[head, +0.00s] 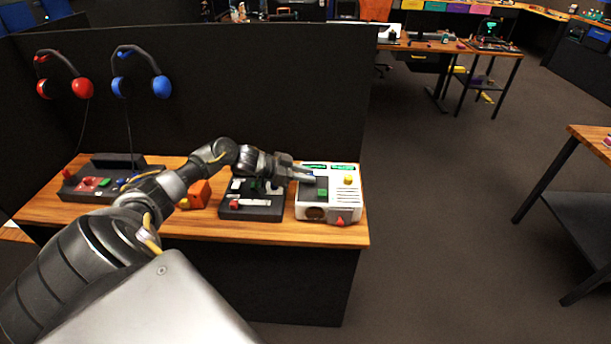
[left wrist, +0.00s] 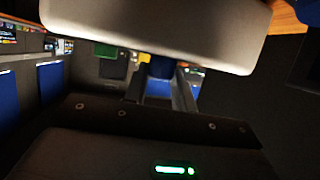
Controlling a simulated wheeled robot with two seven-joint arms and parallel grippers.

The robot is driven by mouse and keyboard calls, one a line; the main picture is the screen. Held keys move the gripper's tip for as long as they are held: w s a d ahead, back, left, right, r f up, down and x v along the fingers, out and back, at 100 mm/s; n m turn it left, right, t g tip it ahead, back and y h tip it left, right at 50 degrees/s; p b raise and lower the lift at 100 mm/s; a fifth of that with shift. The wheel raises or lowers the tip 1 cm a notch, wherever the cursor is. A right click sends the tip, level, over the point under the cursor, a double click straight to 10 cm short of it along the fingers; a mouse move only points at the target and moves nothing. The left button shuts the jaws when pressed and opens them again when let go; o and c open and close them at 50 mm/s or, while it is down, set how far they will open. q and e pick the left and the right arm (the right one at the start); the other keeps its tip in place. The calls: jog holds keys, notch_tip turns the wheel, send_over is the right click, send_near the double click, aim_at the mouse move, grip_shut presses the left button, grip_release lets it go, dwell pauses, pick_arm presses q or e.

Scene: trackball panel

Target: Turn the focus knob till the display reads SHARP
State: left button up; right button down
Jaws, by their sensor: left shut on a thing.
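A white device (head: 349,204) stands at the right end of the wooden bench, with a yellow knob (head: 348,181), a red pointed part (head: 340,221) and a green square (head: 322,192) on it. Two small green lit displays, a left one (head: 314,166) and a right one (head: 343,167), sit along its back edge; their text is too small to read. My left gripper (head: 306,176) is over the device's back left part, shut on a dark blue knob (left wrist: 160,68) seen between the jaws in the left wrist view. The gripper mostly hides this knob in the head view. My right gripper is not in view.
A dark panel (head: 252,212) with several controls stands left of the device. An orange block (head: 200,194) and another dark control panel (head: 88,186) are farther left. A black partition (head: 250,90) with red and blue headphones rises behind the bench (head: 200,228).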

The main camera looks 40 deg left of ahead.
pick_arm(q)
jog(key=o, duration=1)
jog(key=shift+b+v, duration=0.85)
jog(key=shift+v, duration=4.5)
jog(key=shift+w, duration=0.1)
